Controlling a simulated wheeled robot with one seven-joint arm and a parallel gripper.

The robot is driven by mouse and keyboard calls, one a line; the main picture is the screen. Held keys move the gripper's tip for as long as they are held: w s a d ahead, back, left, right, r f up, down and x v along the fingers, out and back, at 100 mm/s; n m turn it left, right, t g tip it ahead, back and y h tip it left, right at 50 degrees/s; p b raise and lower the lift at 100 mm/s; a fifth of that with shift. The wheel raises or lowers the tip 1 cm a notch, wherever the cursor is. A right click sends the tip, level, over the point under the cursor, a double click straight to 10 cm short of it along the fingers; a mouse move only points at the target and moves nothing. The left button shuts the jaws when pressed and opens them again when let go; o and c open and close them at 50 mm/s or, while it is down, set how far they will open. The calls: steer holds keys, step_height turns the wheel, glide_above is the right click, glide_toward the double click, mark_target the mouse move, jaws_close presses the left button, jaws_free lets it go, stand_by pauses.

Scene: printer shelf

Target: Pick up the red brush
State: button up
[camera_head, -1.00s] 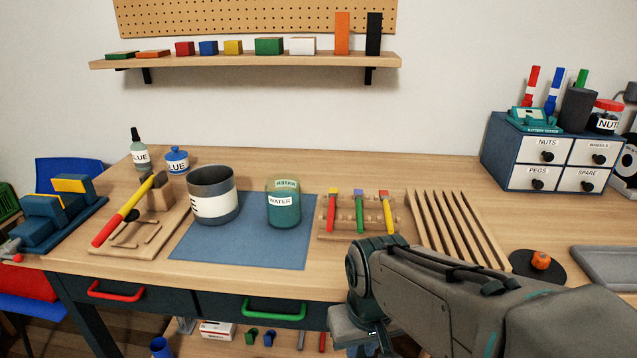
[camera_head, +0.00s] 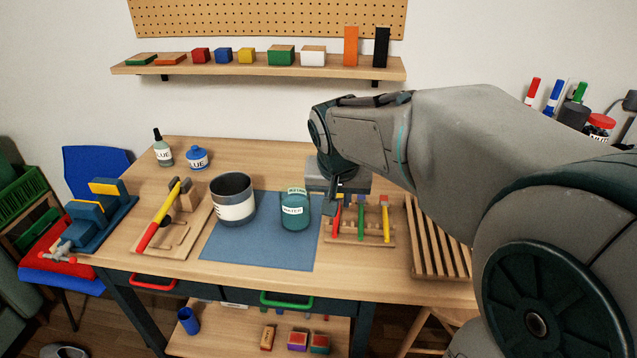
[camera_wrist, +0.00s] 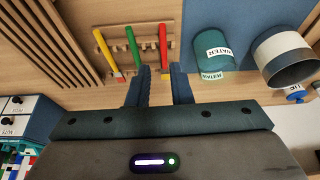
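The red brush (camera_head: 337,220) lies on a wooden rack (camera_head: 350,241) on the table, left of a green brush (camera_head: 361,221) and a yellow brush (camera_head: 386,221). My gripper (camera_head: 335,203) is above the rack's left part, over the red brush's far end, which it partly hides. In the wrist view, the red brush (camera_wrist: 163,45) points towards the gap between the two fingers of my gripper (camera_wrist: 160,72). The fingers are apart with nothing held. I cannot tell how much height separates them from the brush.
A teal water jar (camera_head: 295,210) stands just left of my gripper on a blue mat (camera_head: 258,255), with a grey-white cup (camera_head: 232,206) beyond it. A slatted wooden rack (camera_head: 437,240) is at the right. A shelf (camera_head: 258,69) hangs on the wall behind.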

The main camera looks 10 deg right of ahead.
glide_above(335, 226)
steer(key=s, duration=0.2)
steer(key=f, duration=0.7)
steer(key=shift+s+a+f, duration=0.15)
steer(key=shift+a+f, duration=0.1)
steer(key=shift+f, duration=0.05)
steer(key=shift+x, duration=2.7)
steer(key=shift+a, duration=0.1)
jaws_close()
